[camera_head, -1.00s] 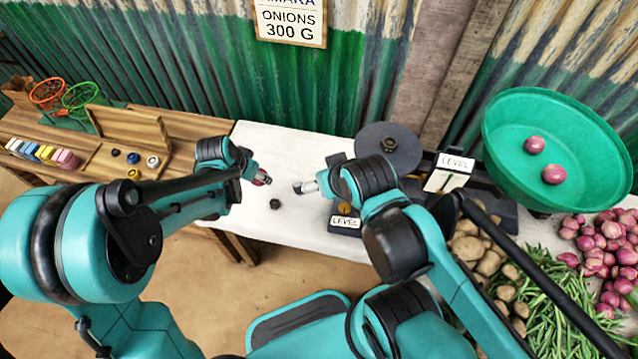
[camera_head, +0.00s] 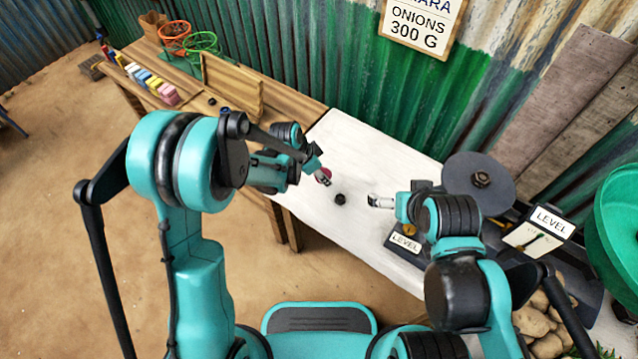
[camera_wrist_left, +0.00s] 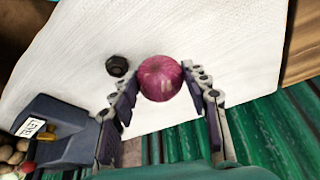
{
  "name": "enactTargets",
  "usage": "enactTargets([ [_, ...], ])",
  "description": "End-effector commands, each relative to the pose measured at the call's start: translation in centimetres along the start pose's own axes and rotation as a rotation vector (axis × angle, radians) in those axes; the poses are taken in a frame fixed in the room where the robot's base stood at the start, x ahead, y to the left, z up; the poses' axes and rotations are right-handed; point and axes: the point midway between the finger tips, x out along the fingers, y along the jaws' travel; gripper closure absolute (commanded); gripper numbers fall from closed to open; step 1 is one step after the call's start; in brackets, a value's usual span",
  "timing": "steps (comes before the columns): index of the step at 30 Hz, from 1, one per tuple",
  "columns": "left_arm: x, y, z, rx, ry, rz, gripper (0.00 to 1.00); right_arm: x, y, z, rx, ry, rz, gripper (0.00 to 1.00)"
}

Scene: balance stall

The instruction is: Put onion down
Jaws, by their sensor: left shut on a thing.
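A red-purple onion (camera_wrist_left: 160,78) sits between the two fingers of my left gripper (camera_wrist_left: 163,88) in the left wrist view, with white tabletop behind it. In the head view my left gripper (camera_head: 320,179) is at the far-left part of the white table (camera_head: 345,150), and the onion (camera_head: 327,174) shows only partly beside its fingers. The gripper is shut on the onion. I cannot tell whether the onion touches the table. My right gripper (camera_head: 376,201) is over the table to the right, and its finger gap is too small to judge.
A dark hex nut (camera_head: 340,199) lies on the table between the grippers. The balance scale stands right, with a dark round plate (camera_head: 478,181) and a green pan (camera_head: 622,225). A wooden bench (camera_head: 180,75) with coloured blocks adjoins on the left.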

Motion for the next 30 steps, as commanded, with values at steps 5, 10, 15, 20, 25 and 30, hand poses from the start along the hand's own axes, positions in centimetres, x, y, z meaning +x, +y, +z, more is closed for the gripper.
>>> enactTargets([
  [5,0.6,-0.6,0.8,0.000,0.001,0.000,0.85,0.4,0.0,0.3,0.000,0.000,0.000,0.00],
  [10,3.0,-0.6,1.8,0.000,0.000,0.000,0.85,1.5,0.0,1.1,0.000,0.000,0.000,0.00],
  [15,4.0,-0.5,2.2,0.000,0.001,0.000,0.85,1.9,0.0,1.3,0.000,0.000,0.000,0.00],
  [20,3.8,-0.5,2.2,0.000,0.000,0.000,0.85,1.8,0.0,1.2,0.000,0.000,0.000,0.00],
  [25,4.2,-0.5,2.3,0.000,0.000,0.000,0.49,2.1,0.0,1.5,0.000,0.000,0.000,0.00],
  [30,4.1,-0.5,2.3,0.000,0.000,0.000,0.33,2.0,0.0,1.4,0.000,0.000,0.000,0.00],
])
